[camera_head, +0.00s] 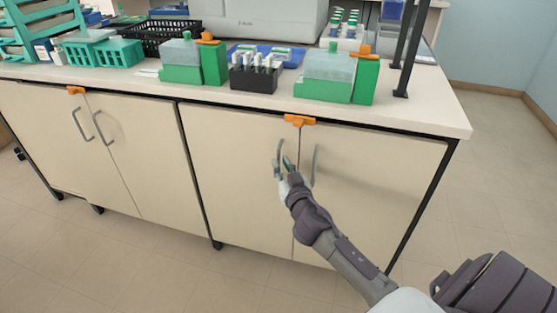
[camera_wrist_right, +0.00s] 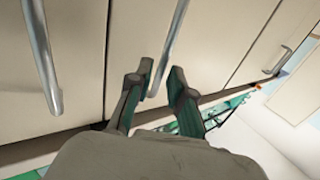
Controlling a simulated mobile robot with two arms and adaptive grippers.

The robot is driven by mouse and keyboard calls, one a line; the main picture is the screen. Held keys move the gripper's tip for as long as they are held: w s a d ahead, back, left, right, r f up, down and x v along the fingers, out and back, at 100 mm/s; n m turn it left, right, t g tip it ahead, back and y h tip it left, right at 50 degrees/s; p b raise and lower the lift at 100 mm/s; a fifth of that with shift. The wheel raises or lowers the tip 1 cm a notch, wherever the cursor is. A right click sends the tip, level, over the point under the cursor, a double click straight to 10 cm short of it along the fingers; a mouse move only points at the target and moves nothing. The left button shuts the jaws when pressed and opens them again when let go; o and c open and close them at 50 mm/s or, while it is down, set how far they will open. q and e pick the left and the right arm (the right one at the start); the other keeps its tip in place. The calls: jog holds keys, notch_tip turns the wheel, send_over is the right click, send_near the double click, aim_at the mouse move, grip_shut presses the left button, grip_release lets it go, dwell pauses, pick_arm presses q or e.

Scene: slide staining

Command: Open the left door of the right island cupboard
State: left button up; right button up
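The right island cupboard has a cream left door (camera_head: 230,150) and right door (camera_head: 375,180), both flush in the front. The left door has a grey curved handle (camera_head: 279,152), which also shows in the right wrist view (camera_wrist_right: 168,45). The right door's handle (camera_head: 315,165) stands just beside it. My right gripper (camera_head: 281,168) is at the lower part of the left door's handle. In the right wrist view its two fingers (camera_wrist_right: 160,78) are apart, with the handle's end between them. Whether they touch it is unclear. My left gripper is not in view.
An orange latch piece (camera_head: 299,120) sits above the seam between the two doors. The left cupboard (camera_head: 110,140) has its doors shut. The countertop (camera_head: 420,113) carries green staining boxes (camera_head: 328,75) and a dark rack (camera_head: 253,78). The tiled floor in front is clear.

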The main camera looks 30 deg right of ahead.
aim_at(279, 161)
jog(key=shift+x, duration=1.5)
grip_shut()
